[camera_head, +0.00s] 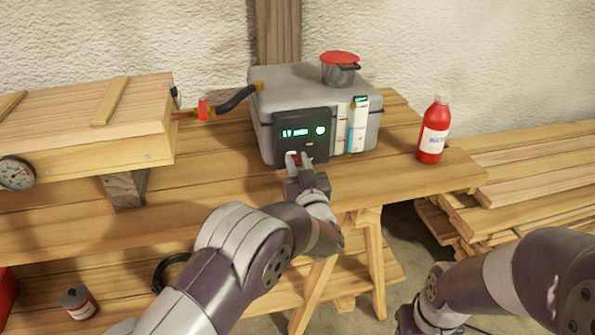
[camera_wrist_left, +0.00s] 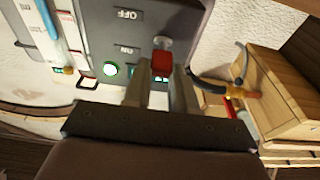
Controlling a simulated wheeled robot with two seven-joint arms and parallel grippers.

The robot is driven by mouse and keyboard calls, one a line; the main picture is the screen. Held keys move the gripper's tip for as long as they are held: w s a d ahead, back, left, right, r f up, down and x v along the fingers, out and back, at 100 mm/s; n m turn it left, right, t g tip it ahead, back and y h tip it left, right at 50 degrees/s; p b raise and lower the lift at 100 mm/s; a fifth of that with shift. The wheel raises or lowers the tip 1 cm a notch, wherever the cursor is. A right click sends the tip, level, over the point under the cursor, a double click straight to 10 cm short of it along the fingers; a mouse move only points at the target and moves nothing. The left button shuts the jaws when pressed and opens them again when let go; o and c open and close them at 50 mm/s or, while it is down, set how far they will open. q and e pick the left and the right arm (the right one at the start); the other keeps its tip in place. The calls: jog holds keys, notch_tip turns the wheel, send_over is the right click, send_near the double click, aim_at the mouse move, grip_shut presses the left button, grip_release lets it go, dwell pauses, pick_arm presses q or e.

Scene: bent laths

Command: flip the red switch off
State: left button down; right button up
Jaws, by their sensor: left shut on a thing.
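The red switch (camera_wrist_left: 162,62) sits on the dark panel (camera_wrist_left: 205,20) of a grey steam box, beside the ON label (camera_wrist_left: 127,49) in the left wrist view. The OFF label (camera_wrist_left: 128,14) is farther up in that picture. My left gripper (camera_wrist_left: 161,80) is shut on the switch, with a finger at each side. In the head view, the left gripper (camera_head: 297,160) is at the panel's lower edge and the switch is mostly covered. My right gripper (camera_head: 406,320) is at the bottom right, cut off by the frame; its jaws do not show clearly.
The green display (camera_head: 295,132) and round light are lit on the grey box (camera_head: 285,85). A red-lidded pot (camera_head: 340,70) stands on top. A red bottle (camera_head: 433,130) stands on the bench to the right. A hose (camera_head: 238,98) leads to the wooden box (camera_head: 85,125) at left.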

pick_arm(q)
notch_tip(320, 180, down, 3)
jog(key=t+b, duration=0.2)
jog(key=b, duration=0.3)
jog(key=shift+t+y+b, duration=0.35)
jog(key=shift+t+y, duration=0.05)
jog(key=shift+r+t+b, duration=0.15)
jog(key=shift+t+b, duration=0.25)
jog(key=shift+s+r, duration=0.1)
jog(key=shift+r, duration=0.1)
pick_arm(e)
notch_tip(320, 180, down, 9)
jog(key=shift+r, duration=0.15)
pick_arm(q)
jog(key=c, duration=0.9)
grip_release()
jog(key=p+v, duration=0.2)
jog(key=v, duration=1)
jog(key=shift+s+d+f, duration=0.15)
jog(key=shift+s+f, duration=0.05)
jog(key=shift+f, duration=0.1)
pick_arm(e)
notch_tip(320, 180, up, 2)
